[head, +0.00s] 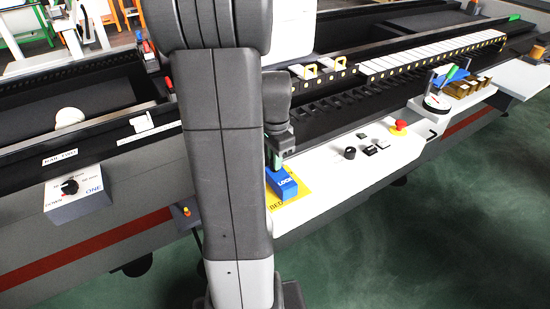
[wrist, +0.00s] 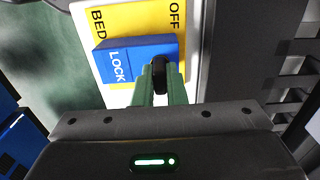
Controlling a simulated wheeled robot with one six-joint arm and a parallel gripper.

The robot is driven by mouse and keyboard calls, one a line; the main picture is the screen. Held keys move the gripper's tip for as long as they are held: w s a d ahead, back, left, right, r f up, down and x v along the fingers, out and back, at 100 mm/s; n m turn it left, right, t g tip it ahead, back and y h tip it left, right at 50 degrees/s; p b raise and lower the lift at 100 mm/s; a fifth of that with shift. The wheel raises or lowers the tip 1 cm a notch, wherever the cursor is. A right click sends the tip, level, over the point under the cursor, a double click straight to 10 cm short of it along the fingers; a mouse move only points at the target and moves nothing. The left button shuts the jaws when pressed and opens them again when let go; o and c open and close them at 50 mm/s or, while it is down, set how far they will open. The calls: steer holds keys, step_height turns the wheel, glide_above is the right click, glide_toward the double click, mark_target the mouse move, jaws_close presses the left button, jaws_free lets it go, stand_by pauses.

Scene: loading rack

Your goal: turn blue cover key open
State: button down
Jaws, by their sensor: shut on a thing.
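The blue cover (head: 282,184), marked LOCK, sits on a yellow plate (head: 297,193) on the white panel in the head view. In the wrist view the blue cover (wrist: 128,56) lies across the yellow plate (wrist: 150,17), which reads BED and OFF. A small black key (wrist: 159,75) stands at the right end of the cover. My gripper (wrist: 160,84) has its green fingers shut on the black key. In the head view my gripper (head: 274,163) is at the cover's far end, and my arm hides part of the panel.
Right of the plate are a black knob (head: 350,153), small switches and a red button (head: 399,127). A black slotted rail (head: 345,100) runs behind the panel. A grey box with a dial (head: 80,195) is at left. Green floor lies in front.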

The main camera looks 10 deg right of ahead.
steer(key=shift+n, duration=0.3)
steer(key=n, duration=0.3)
steer(key=shift+n+p, duration=0.3)
steer(key=shift+p, duration=0.1)
steer(key=n, duration=0.4)
steer(key=shift+n+p, duration=0.3)
steer(key=shift+p, duration=0.05)
steer(key=n, duration=0.4)
steer(key=shift+n, duration=0.3)
steer(key=shift+n+p, duration=0.35)
steer(key=shift+n, duration=1.85)
steer(key=c, duration=1.5)
jaws_free()
steer(key=shift+o, duration=0.2)
steer(key=shift+r, duration=0.1)
